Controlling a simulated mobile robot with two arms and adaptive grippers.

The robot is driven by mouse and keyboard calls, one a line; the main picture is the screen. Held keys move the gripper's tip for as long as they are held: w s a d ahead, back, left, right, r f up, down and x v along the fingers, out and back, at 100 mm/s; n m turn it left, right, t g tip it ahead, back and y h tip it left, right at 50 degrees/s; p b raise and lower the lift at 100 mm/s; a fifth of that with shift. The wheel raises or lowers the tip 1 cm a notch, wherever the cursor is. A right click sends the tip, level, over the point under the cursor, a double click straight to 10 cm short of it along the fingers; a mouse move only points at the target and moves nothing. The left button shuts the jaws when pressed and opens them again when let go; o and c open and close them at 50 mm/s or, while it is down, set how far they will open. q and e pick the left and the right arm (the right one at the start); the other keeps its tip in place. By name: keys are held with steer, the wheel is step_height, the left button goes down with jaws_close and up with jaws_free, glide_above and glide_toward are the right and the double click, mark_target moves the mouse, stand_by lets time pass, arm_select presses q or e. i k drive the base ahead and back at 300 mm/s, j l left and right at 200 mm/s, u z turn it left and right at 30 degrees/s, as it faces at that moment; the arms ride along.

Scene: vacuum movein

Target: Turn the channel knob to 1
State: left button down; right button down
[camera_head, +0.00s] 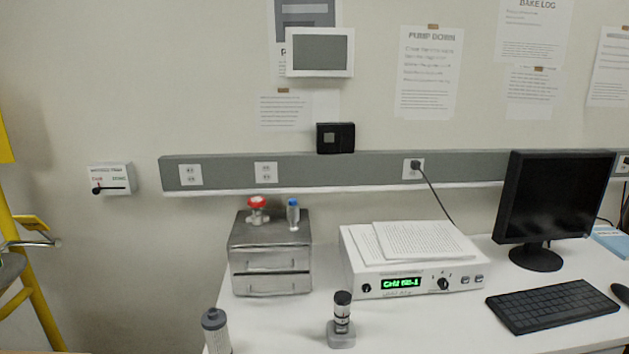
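A white controller box (400,268) stands on the white bench at centre right. Its front has a lit green display (401,283) whose characters are too blurred to read surely. A black knob (443,284) sits right of the display, with small marks above it; its exact pointer position is too small to tell. A smaller black knob (367,288) is at the left end of the front, and two small buttons (471,279) are at the right end. Nothing touches the front panel. Neither of my grippers is in view.
Papers (418,240) lie on the controller. A grey drawer box (270,262) stands to its left. A small dark cylinder on a grey base (341,325) stands in front. A monitor (550,200) and keyboard (553,305) are at right. A yellow frame (28,300) is at far left.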

mark_target(443, 283)
steer(key=j+z, duration=0.85)
steer(key=i+l, duration=0.05)
